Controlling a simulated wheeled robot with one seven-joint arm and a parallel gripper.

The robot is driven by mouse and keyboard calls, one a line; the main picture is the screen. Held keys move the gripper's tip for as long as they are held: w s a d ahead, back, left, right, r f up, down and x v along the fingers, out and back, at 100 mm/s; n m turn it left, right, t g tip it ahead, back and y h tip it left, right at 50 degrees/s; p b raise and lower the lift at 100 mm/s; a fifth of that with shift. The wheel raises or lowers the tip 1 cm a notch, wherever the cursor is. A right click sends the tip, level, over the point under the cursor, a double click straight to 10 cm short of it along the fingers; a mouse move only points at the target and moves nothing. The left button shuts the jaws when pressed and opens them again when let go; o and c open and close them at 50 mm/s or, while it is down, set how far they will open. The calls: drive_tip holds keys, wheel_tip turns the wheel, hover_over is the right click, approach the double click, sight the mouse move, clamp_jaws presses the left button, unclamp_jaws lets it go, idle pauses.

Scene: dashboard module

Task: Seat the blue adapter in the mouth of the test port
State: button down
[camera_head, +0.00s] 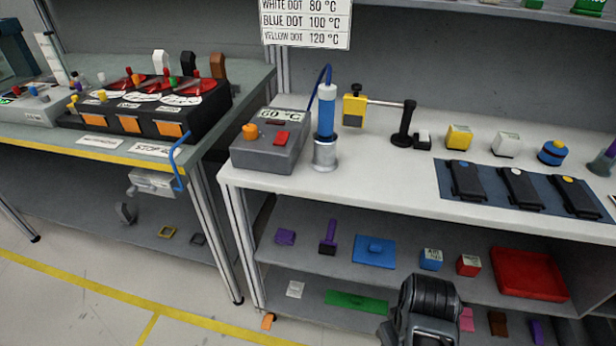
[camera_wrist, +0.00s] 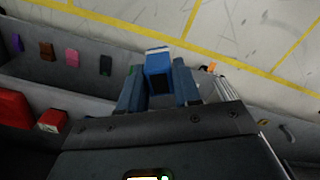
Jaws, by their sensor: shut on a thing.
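In the wrist view the blue adapter (camera_wrist: 159,66) is a small blue block with a pale end and a dark face. It sits between the two fingers of my gripper (camera_wrist: 159,84), which is shut on it. In the head view my gripper's dark body (camera_head: 432,305) is low in front of the shelves; its fingers and the held adapter cannot be made out there. I cannot tell for sure which part is the test port. A grey fitting (camera_head: 150,182) with a blue curved piece is at the left bench's edge, and a silver cylinder (camera_head: 325,155) stands on the right bench.
A blue labelled cube (camera_head: 430,260), a red cube (camera_head: 468,265) and a red tray (camera_head: 530,273) are on the middle shelf. The right bench (camera_head: 380,170) carries a grey 60 °C box (camera_head: 270,150) and a post with a bar (camera_head: 404,125). Floor shows between the benches.

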drive_tip(key=w+d+r, duration=0.2)
drive_tip(key=w+r, duration=0.5)
drive_tip(key=r, duration=0.2)
drive_tip(key=w+d+r, duration=0.2)
drive_tip(key=w+r, duration=0.5)
drive_tip(key=r, duration=0.2)
drive_tip(key=s+f+m, duration=0.1)
drive_tip(key=s+f, duration=0.2)
drive_tip(key=f, duration=0.4)
drive_tip(key=s+f+m, duration=0.2)
drive_tip(key=s+f, duration=0.2)
drive_tip(key=f, duration=0.4)
drive_tip(key=shift+s, duration=0.15)
drive_tip(key=shift+d, duration=0.15)
